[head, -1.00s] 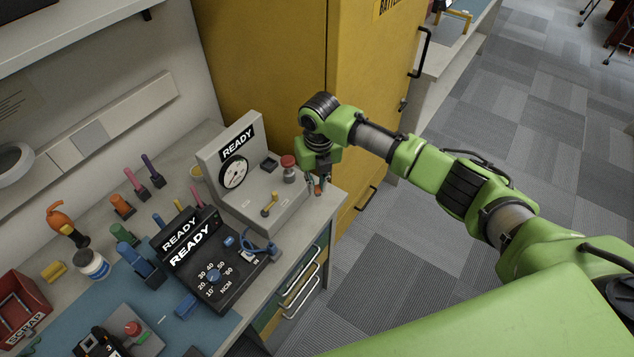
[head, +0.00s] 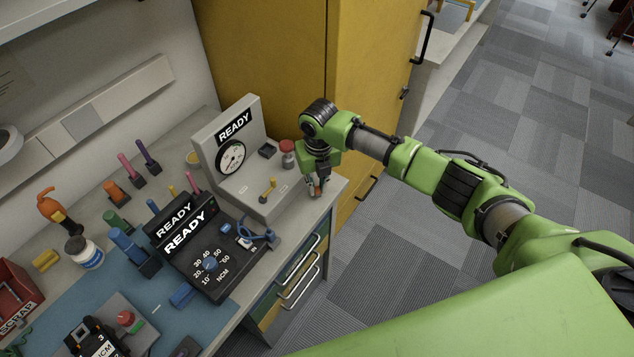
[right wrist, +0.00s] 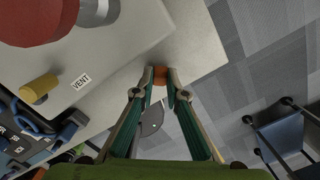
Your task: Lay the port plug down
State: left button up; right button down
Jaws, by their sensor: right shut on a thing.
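The port plug looks like a small orange piece (right wrist: 160,75) between the fingertips in the right wrist view. My right gripper (head: 317,189) is shut on it, fingers pointing down, at the right end of the bench (head: 331,188). In the right wrist view the fingertips (right wrist: 160,88) show over the pale bench top near its edge. I cannot tell whether the plug touches the bench. Most of the plug is hidden by the fingers in the head view. My left gripper is not in view.
A grey gauge unit marked READY (head: 240,190) with a red-capped knob (head: 287,150) stands just left of the gripper. A black torque box (head: 225,275) is in front. A yellow cabinet (head: 270,60) rises behind. Carpeted floor (head: 500,120) lies beyond the bench's right edge.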

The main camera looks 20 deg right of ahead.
jog(key=shift+f, duration=0.1)
jog(key=c, duration=2)
grip_release()
jog(key=shift+o, duration=0.2)
notch_tip(320, 180, up, 12)
jog(key=s, duration=0.1)
jog(key=shift+f, duration=0.1)
